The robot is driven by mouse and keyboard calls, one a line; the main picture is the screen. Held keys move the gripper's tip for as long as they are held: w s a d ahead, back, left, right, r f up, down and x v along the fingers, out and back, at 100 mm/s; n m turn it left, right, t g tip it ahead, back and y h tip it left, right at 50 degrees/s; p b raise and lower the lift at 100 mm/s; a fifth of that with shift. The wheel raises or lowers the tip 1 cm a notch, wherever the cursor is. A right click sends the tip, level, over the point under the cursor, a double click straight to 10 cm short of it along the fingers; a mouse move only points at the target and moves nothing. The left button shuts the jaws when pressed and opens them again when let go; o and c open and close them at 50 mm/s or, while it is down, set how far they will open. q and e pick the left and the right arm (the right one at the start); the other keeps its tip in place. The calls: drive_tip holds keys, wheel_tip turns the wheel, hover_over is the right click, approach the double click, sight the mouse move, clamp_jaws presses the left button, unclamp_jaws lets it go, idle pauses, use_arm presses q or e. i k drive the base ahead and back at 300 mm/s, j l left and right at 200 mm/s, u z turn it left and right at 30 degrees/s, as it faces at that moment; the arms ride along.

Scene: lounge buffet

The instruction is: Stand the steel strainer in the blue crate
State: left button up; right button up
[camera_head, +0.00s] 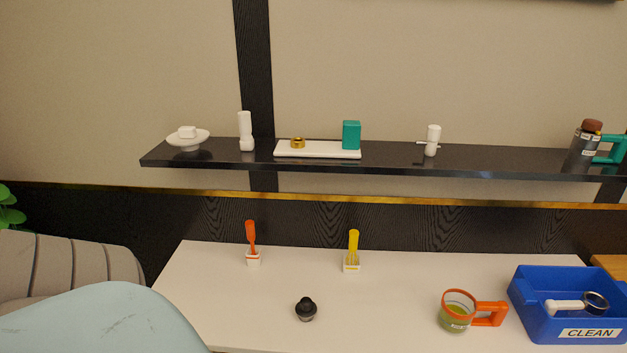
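The blue crate (529,308), labelled "CLEAN", stands at the right end of the white table. A small tool with a steel ring (595,302) and a pale handle (564,308) is inside the crate, near its front wall. It looks like the steel strainer. Its handle points left and its ring is at the right. I cannot tell whether it stands or lies, as the front wall hides its lower part. Neither of my grippers is in view.
A black knobbed object (306,309) and two holders with orange (251,238) and yellow (353,246) tools are farther left. A dark shelf (390,165) runs above.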

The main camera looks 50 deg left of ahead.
sight(306, 308)
drive_tip(key=u, duration=1.65)
